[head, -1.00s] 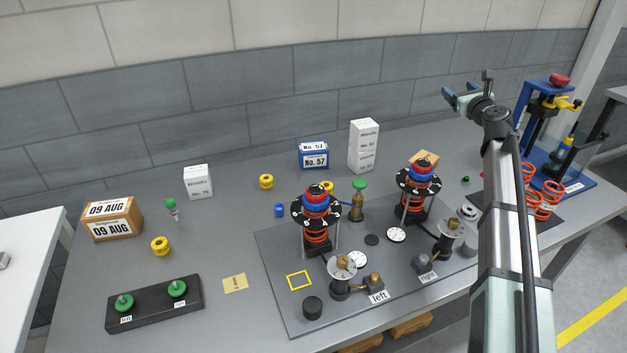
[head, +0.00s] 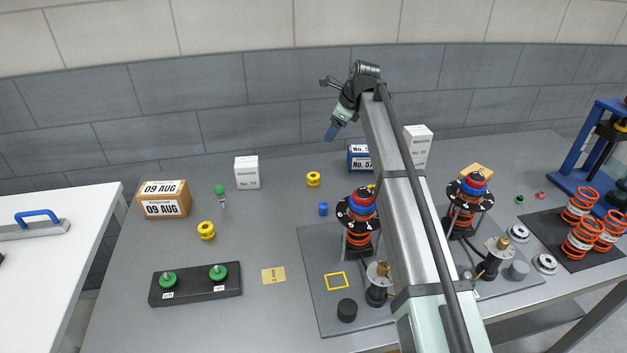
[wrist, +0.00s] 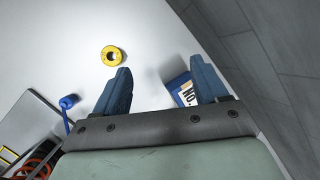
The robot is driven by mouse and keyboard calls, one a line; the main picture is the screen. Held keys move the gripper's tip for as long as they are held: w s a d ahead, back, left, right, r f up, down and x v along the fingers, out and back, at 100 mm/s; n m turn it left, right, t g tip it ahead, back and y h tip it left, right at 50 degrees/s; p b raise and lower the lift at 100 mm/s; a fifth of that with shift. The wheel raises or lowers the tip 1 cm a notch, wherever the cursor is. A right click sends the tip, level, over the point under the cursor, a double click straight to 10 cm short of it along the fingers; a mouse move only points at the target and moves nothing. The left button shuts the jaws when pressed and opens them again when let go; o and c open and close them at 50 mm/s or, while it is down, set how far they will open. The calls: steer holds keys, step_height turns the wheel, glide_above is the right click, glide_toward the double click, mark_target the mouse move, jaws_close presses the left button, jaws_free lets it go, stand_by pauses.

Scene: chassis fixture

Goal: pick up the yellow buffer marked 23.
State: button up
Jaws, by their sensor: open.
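Several yellow ring-shaped buffers stand on the grey bench. In the head view one (head: 313,179) is at the back middle and another (head: 206,231) is in front of the cardboard box. My gripper (head: 332,131) is open and empty, high above the back of the bench. In the wrist view a yellow buffer (wrist: 112,55) lies beyond and left of the open fingers (wrist: 163,85), well apart from them; it looks like the back middle one.
A blue box (head: 358,157) and white boxes (head: 246,173) stand at the back. A small blue cylinder (head: 323,209) is near the back middle buffer. The spring fixture (head: 360,225) stands to the right. A green-topped part (head: 220,191) stands left.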

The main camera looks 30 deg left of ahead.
steer(key=s+a+f+n+h, duration=0.2)
steer(key=s+a+h, duration=0.3)
steer(key=a, duration=0.1)
steer(key=h, duration=0.4)
glide_toward(311, 173)
steer(key=shift+n+t, duration=0.4)
steer(key=f, duration=0.1)
steer(key=d+f, duration=0.1)
steer(key=f, duration=0.2)
steer(key=shift+s+d+f, duration=0.15)
steer(key=shift+s+d, duration=0.1)
steer(key=x, duration=0.4)
steer(key=shift+s+d, duration=0.1)
steer(key=shift+d, duration=0.35)
steer(key=shift+d+f, duration=0.15)
steer(key=shift+f, duration=0.3)
steer(key=c, duration=1.2)
steer(key=shift+o, duration=0.2)
steer(key=shift+r, duration=0.2)
